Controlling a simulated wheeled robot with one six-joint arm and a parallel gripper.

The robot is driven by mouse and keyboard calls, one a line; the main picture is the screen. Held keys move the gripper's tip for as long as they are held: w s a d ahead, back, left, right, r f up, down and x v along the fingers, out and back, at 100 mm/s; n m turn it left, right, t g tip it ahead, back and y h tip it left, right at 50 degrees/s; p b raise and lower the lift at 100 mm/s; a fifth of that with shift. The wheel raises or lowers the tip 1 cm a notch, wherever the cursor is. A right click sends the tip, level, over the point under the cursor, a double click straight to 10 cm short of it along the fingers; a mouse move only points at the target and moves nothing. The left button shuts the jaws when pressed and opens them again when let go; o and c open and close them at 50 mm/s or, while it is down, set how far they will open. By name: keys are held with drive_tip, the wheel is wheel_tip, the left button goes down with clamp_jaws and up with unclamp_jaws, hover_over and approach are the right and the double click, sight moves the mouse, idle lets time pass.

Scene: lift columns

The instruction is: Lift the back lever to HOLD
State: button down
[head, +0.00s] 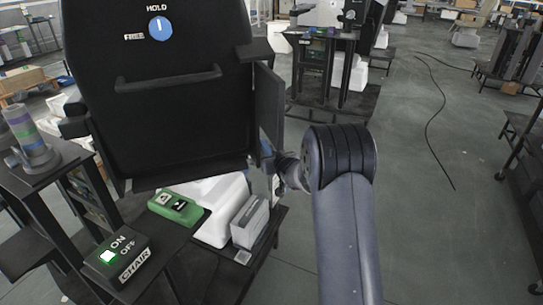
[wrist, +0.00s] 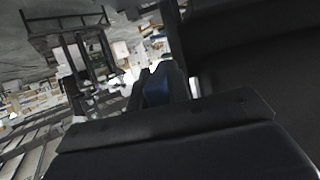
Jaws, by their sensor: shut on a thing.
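The black chair back (head: 160,110) stands upright at the left in the head view. A blue dial (head: 161,28) on it has a white mark pointing up toward the HOLD label (head: 157,8); the FREE label (head: 134,37) is at its left. My arm reaches to the chair's right side, where a black side panel (head: 267,103) hides most of my gripper. In the wrist view my gripper (wrist: 160,82) is shut on a dark blue piece, apparently the back lever (wrist: 157,93). The rest of the lever is hidden.
A black handle bar (head: 170,80) crosses the chair back. A CHAIR switch box (head: 118,258) with a green light and a green box (head: 176,207) are at the lower left. Open floor (head: 430,200) lies to the right, with a cable on it.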

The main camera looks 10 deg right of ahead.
drive_tip(key=shift+w+r, duration=0.2)
drive_tip(key=shift+r, duration=0.7)
drive_tip(key=c, duration=1.6)
unclamp_jaws()
drive_tip(key=shift+o, duration=1.4)
drive_tip(key=shift+s+f, duration=0.1)
drive_tip(key=shift+f, duration=0.1)
drive_tip(key=v, duration=1.1)
drive_tip(key=shift+p, duration=0.3)
drive_tip(key=shift+f, duration=0.25)
